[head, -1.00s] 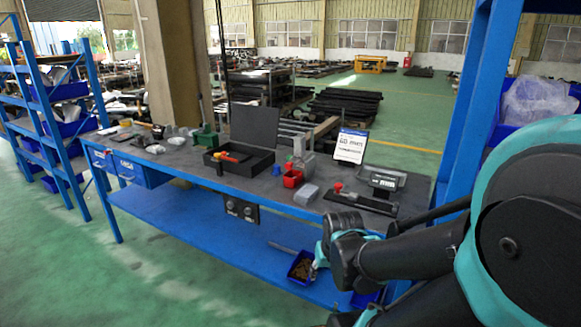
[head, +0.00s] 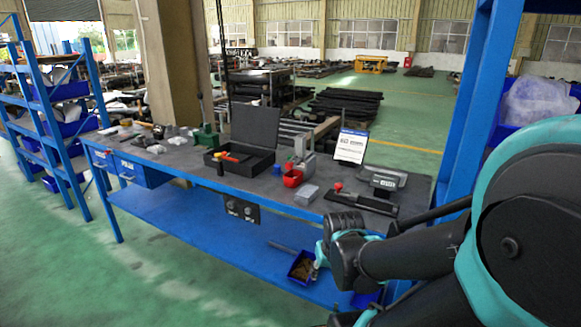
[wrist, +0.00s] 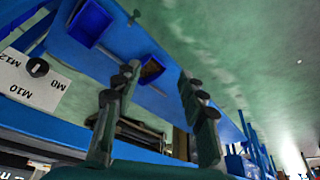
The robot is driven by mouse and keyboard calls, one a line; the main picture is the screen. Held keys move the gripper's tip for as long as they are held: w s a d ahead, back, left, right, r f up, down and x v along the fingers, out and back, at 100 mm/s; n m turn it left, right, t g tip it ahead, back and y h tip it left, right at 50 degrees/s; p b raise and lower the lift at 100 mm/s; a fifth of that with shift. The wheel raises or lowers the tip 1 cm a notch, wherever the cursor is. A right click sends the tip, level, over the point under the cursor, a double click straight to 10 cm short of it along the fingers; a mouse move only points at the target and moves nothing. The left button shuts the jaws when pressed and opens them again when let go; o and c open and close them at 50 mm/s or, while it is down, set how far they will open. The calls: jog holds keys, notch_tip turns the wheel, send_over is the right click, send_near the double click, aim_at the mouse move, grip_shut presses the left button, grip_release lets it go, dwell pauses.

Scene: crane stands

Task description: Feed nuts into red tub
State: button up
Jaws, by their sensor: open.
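The red tub (head: 292,178) stands on the workbench top near the front edge, beside a grey upright fixture. Brown-gold pieces, apparently the nuts (head: 302,269), lie in a small blue bin on the bench's lower shelf. The same bin seems to show in the wrist view, with the nuts (wrist: 151,70) in it. My gripper (wrist: 158,82) is open, its two dark green fingers spread with nothing between them. The bin shows beyond the gap between the fingers.
A second blue bin (wrist: 88,22) is on the lower shelf. A label plate (wrist: 35,85) reads M10 and M12. The bench (head: 190,183) overhangs the shelf. An open black case (head: 245,150), a scale (head: 383,178) and a grey box (head: 307,195) crowd the top. A blue upright (head: 490,100) stands right.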

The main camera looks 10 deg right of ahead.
jog(key=w+r+n, duration=0.2)
jog(key=w+r+n+h, duration=0.1)
jog(key=w+n, duration=0.2)
jog(key=w+a+r+n, duration=0.1)
jog(key=w+r+n, duration=0.1)
jog(key=w, duration=0.1)
jog(key=shift+w+r+n+h, duration=0.1)
jog(key=shift+r+n+h, duration=0.2)
jog(key=shift+r+n, duration=0.1)
grip_shut()
jog(key=w+a+r+n+t+h, duration=0.2)
jog(key=w+a+r+n, duration=0.4)
jog(key=w+r+n, duration=0.35)
jog(key=w+a+r+n+t+h, duration=0.1)
jog(key=w+a+r+n+h, duration=0.1)
jog(key=w+a+r+n, duration=0.75)
jog(key=w+d+f+n, duration=0.1)
jog(key=w+d+f, duration=0.7)
jog(key=d, duration=0.1)
jog(key=shift+w+d+n, duration=0.15)
jog(key=shift+n, duration=0.25)
